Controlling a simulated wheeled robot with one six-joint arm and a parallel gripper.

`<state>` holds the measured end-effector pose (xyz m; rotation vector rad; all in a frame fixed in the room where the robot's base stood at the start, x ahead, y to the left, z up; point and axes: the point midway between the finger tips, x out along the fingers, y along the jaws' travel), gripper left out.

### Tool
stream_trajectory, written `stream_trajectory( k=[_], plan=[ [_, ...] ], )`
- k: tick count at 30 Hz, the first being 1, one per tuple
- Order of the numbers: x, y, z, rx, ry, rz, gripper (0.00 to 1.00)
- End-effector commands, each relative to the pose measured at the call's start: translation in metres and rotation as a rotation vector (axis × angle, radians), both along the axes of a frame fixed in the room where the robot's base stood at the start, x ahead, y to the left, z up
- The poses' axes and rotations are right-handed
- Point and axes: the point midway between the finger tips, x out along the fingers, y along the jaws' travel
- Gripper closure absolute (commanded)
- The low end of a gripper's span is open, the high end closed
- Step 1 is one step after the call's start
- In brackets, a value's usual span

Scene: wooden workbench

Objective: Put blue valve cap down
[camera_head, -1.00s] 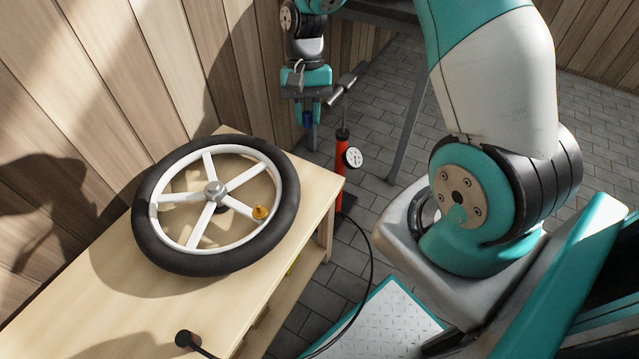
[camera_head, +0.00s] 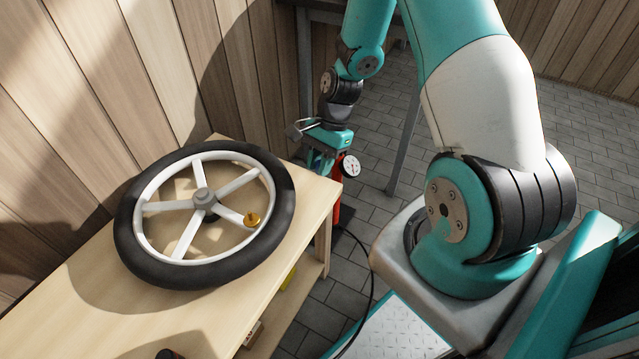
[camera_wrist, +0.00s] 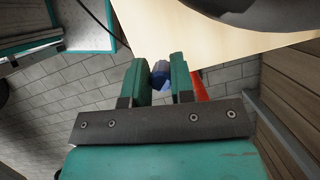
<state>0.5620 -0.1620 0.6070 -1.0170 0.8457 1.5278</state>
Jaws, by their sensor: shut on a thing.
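The blue valve cap (camera_wrist: 160,74) is between the two teal fingers of my gripper (camera_wrist: 161,76) in the wrist view. My gripper is shut on it, and the fingers hide its sides. The cap cannot be made out clearly in the head view.
A spoked wheel with a black tyre (camera_head: 275,236) lies on the bench, with a brass-coloured piece (camera_head: 252,220) near its rim. A red pump (camera_head: 336,213) with a white gauge (camera_head: 351,166) stands beyond the bench's end. The near bench top is mostly clear.

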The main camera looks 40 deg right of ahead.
Motion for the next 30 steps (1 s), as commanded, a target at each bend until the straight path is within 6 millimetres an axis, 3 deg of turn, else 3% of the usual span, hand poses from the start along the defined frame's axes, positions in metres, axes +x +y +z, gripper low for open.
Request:
stream_trajectory(
  k=[7,13,24,25,27,28,30],
  plan=[
    [0.000,0.000,-0.021,0.000,0.001,0.000,0.99],
    [0.000,0.000,-0.052,0.000,0.002,0.001,0.99],
    [0.000,0.000,-0.057,-0.001,-0.001,0.001,0.99],
    [0.000,0.000,-0.057,-0.001,-0.001,0.001,0.75],
    [0.000,0.000,-0.057,-0.001,-0.001,0.001,0.59],
    [0.000,0.000,-0.057,-0.001,-0.001,0.001,0.52],
    [0.000,0.000,-0.057,-0.001,-0.001,0.001,0.52]
  ],
)
